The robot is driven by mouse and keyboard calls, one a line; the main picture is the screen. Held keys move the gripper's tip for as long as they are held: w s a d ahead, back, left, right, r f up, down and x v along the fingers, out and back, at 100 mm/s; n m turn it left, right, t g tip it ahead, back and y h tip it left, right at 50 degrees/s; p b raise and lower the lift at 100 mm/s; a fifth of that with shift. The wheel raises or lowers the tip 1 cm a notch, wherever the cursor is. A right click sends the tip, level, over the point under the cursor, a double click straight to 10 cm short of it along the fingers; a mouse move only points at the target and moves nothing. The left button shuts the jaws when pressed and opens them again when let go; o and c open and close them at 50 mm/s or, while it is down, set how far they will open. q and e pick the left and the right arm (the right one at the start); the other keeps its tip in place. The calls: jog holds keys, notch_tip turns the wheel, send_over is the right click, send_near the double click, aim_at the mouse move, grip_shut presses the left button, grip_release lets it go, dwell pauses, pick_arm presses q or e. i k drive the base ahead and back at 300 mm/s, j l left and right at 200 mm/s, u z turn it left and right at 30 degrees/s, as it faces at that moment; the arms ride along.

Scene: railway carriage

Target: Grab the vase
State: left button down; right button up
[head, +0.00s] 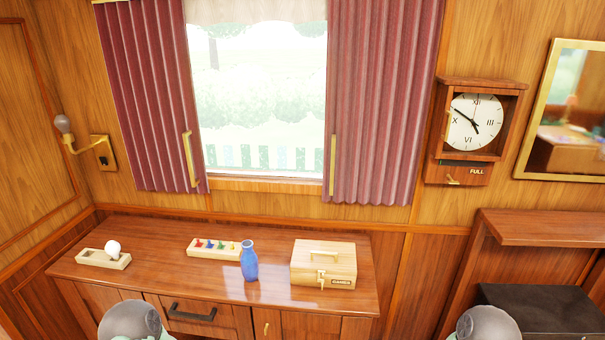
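The blue vase (249,262) stands upright on the wooden cabinet top (200,278), right of its middle and close to the front edge. It has a narrow neck and a rounded body. No gripper touches it. Two grey rounded parts of my own arms show at the bottom edge, one left of the vase and one far to its right. My gripper fingers are not visible.
Behind the vase's left side lies a tray with coloured pegs (205,251). A wooden box with a handle (323,271) stands to its right. A holder (92,260) with a white ball (113,247) sits at the left.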

aim_at(248, 261)
jog(key=i+j+u, duration=0.55)
jog(key=u, duration=0.15)
